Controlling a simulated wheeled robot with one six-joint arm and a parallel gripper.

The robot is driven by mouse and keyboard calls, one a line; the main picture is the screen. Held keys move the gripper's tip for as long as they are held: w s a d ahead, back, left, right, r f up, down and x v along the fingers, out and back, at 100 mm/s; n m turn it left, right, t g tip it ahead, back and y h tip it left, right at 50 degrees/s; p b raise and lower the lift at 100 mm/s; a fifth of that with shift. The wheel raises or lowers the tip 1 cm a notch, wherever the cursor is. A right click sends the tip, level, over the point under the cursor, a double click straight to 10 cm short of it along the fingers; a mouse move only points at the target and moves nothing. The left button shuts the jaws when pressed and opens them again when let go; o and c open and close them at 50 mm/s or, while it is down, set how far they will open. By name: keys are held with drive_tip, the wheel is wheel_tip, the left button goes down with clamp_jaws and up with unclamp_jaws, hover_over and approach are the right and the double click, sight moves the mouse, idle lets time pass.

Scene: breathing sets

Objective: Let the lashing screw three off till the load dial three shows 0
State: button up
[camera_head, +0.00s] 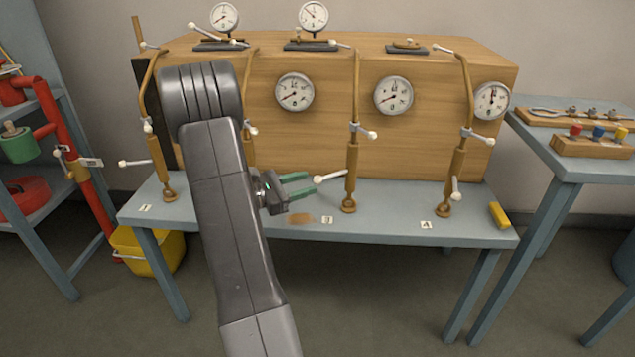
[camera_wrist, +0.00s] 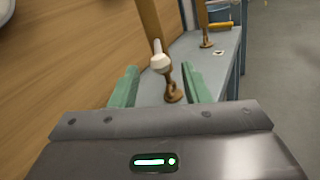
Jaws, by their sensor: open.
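Lashing screw three (camera_head: 351,165) is a brass upright with a hook at its foot, behind the tag that seems to read 3 (camera_head: 327,220). Its lower white-knobbed lever (camera_head: 330,176) sticks out to the left. My gripper (camera_head: 309,183) is open, its green fingers pointing right at this knob. In the wrist view the knob (camera_wrist: 160,63) shows between the fingertips, not gripped; I cannot tell whether they touch. The white round dial right of the screw (camera_head: 393,95) is probably load dial three; its reading is too small to tell. My arm hides part of the box's left front.
Similar lashing screws stand left and right, including one by tag 4 (camera_head: 457,160), with levers sticking out. The wooden box (camera_head: 330,140) stands behind on the grey-blue table (camera_head: 385,225). A yellow block (camera_head: 499,215) lies at the right end. A second table stands right.

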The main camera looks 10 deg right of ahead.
sight(317, 178)
drive_tip(key=shift+x, duration=2.3)
clamp_jaws()
